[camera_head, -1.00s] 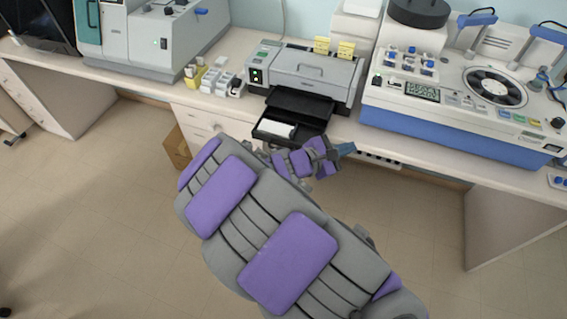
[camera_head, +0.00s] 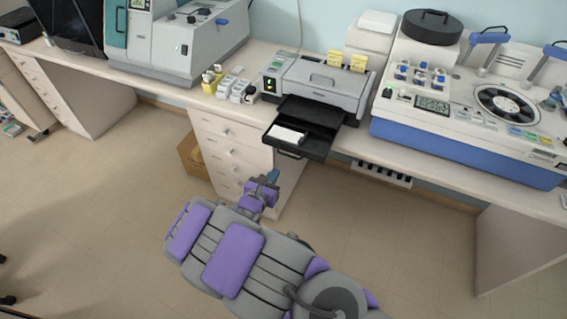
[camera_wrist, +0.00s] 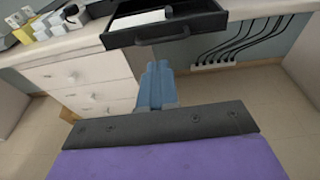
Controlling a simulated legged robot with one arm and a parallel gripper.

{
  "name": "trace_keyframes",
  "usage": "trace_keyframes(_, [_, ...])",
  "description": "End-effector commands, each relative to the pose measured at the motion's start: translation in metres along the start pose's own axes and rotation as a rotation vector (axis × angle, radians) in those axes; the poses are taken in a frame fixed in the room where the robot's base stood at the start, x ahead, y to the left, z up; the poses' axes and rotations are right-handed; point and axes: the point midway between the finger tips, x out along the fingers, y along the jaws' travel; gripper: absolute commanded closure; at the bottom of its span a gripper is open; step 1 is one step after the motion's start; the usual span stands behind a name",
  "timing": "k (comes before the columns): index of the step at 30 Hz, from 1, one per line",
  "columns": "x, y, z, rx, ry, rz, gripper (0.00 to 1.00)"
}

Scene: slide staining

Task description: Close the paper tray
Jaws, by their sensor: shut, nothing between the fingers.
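The black paper tray (camera_head: 318,147) is pulled out from the front of the grey printer (camera_head: 318,86) and hangs past the counter's front edge. White paper (camera_head: 288,135) lies in it. In the wrist view the tray's front wall (camera_wrist: 201,28) and its handle (camera_wrist: 162,38) are at the top. My gripper (camera_head: 273,176) is shut and empty, below and in front of the tray, near the drawers. Its blue fingers (camera_wrist: 156,84) point toward the tray's handle in the wrist view and look apart from it.
White drawers (camera_head: 231,155) stand below the counter, left of the tray. A cardboard box (camera_head: 194,158) is on the floor beside them. A white and blue machine (camera_head: 455,135) stands right of the printer. The floor in front is free.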

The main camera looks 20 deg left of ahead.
Motion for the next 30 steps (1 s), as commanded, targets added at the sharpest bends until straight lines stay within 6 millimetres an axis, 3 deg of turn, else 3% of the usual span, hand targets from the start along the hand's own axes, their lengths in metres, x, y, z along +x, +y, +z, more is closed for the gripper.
trace_keyframes(6, [0.044,-0.003,-0.002,0.003,0.002,-0.006,1.0])
trace_keyframes(12, [0.07,-0.002,0.0,0.006,0.002,-0.002,1.0])
trace_keyframes(18, [0.082,-0.002,0.001,0.003,0.0,-0.001,1.0])
trace_keyframes(30, [0.084,-0.002,0.001,0.001,0.0,-0.001,1.0])
